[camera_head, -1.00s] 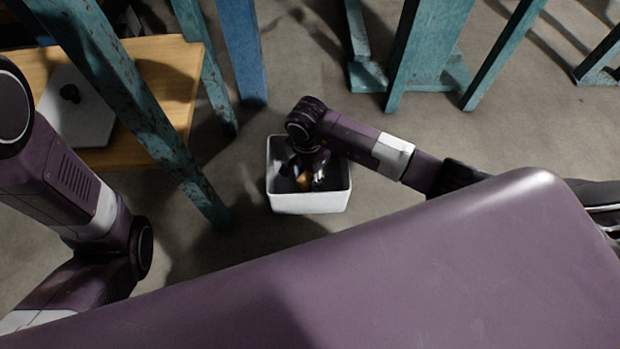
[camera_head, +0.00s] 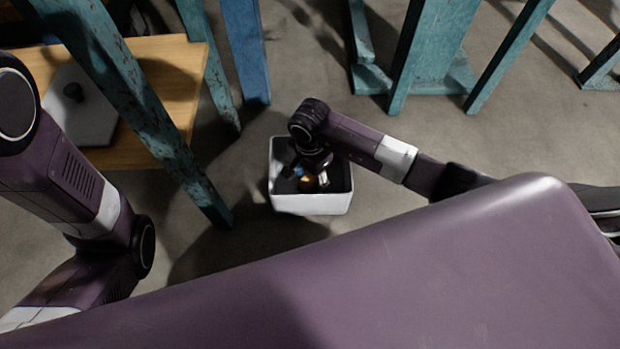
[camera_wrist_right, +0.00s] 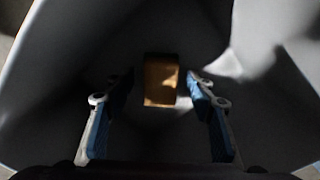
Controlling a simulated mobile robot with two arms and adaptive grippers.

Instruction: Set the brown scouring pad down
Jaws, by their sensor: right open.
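The brown scouring pad (camera_wrist_right: 160,82) lies inside the white bin (camera_head: 312,204), on its dark inner floor as far as the right wrist view shows. In the head view the pad (camera_head: 306,182) is a small orange-brown patch, partly covered by my right gripper (camera_head: 312,180). My right gripper, also in the right wrist view (camera_wrist_right: 160,102), is open, its blue-padded fingers apart on either side of the pad and not touching it. My left arm shows at the left of the head view; its gripper is out of view.
A wooden table (camera_head: 170,75) with a grey board (camera_head: 80,120) and a dark knob stands at the left. Worn teal posts (camera_head: 140,105) and a blue post (camera_head: 245,50) rise near the bin. More teal frames (camera_head: 430,50) stand behind. The floor right of the bin is clear.

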